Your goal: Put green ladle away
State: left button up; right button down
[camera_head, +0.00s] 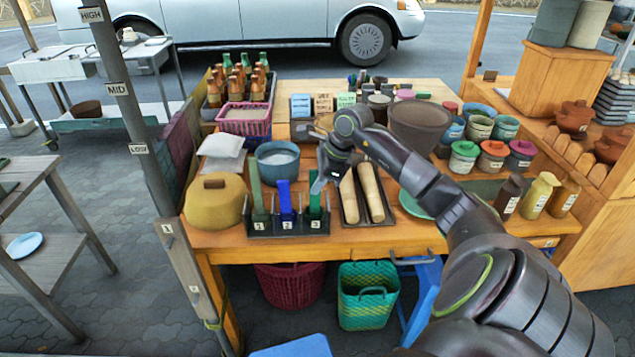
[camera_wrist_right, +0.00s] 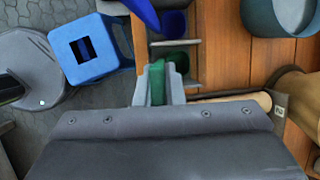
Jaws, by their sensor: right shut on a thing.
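The black rack (camera_head: 262,230) with slots labelled 1, 2 and 3 stands at the table's front edge. The green ladle (camera_head: 315,207) stands upright at slot 3, its lower end hidden behind the front wall. My right gripper (camera_head: 319,184) is above slot 3, shut on the green ladle's handle; the handle shows between the fingers in the right wrist view (camera_wrist_right: 157,84). A blue ladle (camera_head: 286,200) stands at slot 2, also seen in the right wrist view (camera_wrist_right: 146,14). I cannot tell whether the green ladle touches the slot floor. My left gripper is out of view.
Two wooden rolling pins (camera_head: 371,192) lie in a tray right of the rack. A yellow lidded pot (camera_head: 214,203) is to the left, and a grey-blue pot (camera_head: 278,162) behind. Shakers and jars crowd the right. A blue stool (camera_wrist_right: 92,48) is below the front edge.

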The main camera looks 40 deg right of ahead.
jog(key=c, duration=1.5)
grip_release()
jog(key=shift+o, duration=0.2)
jog(key=b+v, duration=0.3)
jog(key=v, duration=1.4)
jog(key=shift+r, duration=0.25)
